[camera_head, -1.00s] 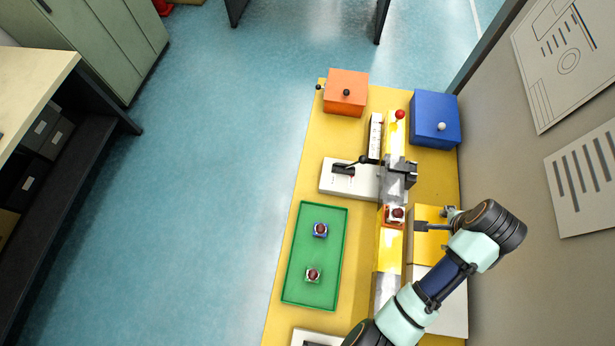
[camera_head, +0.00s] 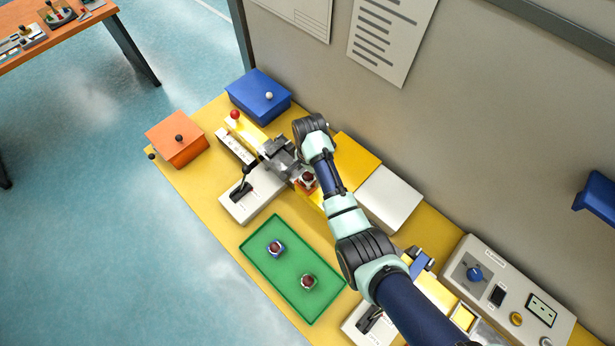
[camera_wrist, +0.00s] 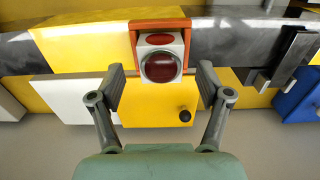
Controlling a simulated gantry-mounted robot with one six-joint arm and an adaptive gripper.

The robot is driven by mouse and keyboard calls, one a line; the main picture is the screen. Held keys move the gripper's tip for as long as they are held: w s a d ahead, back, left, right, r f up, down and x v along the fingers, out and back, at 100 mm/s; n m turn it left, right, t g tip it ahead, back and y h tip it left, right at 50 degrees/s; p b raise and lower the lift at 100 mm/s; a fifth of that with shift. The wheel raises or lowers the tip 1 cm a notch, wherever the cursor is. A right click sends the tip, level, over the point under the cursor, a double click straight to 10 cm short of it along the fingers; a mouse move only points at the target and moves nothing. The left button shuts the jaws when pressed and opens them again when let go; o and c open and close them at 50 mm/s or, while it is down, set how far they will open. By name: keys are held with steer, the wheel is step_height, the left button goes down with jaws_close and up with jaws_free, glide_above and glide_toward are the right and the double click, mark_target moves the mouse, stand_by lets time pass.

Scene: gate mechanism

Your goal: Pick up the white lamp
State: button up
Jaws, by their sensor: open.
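A white lamp with a dark red dome (camera_wrist: 160,65) sits in an orange holder (camera_wrist: 133,27) on the rail in the wrist view. It also shows, partly covered by my arm, in the head view (camera_head: 307,181). My gripper (camera_wrist: 161,82) is open in the wrist view, its two fingers on either side of the lamp's lower part, apart from it. Whether the fingers reach its depth is unclear.
A grey metal block (camera_head: 279,153) sits on the rail beside the lamp. A white lever box (camera_head: 250,196), an orange box (camera_head: 172,146) and a blue box (camera_head: 257,93) stand nearby. A yellow box with a black knob (camera_wrist: 160,100) lies beyond the lamp. The wall bounds the table.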

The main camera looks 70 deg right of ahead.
steer(key=shift+f, duration=0.9)
steer(key=c, duration=1.4)
steer(key=shift+o, duration=0.2)
steer(key=shift+r, duration=0.1)
step_height(320, 180, up, 11)
steer(key=p, duration=0.1)
step_height(320, 180, up, 9)
steer(key=p, duration=0.8)
glide_above(309, 175)
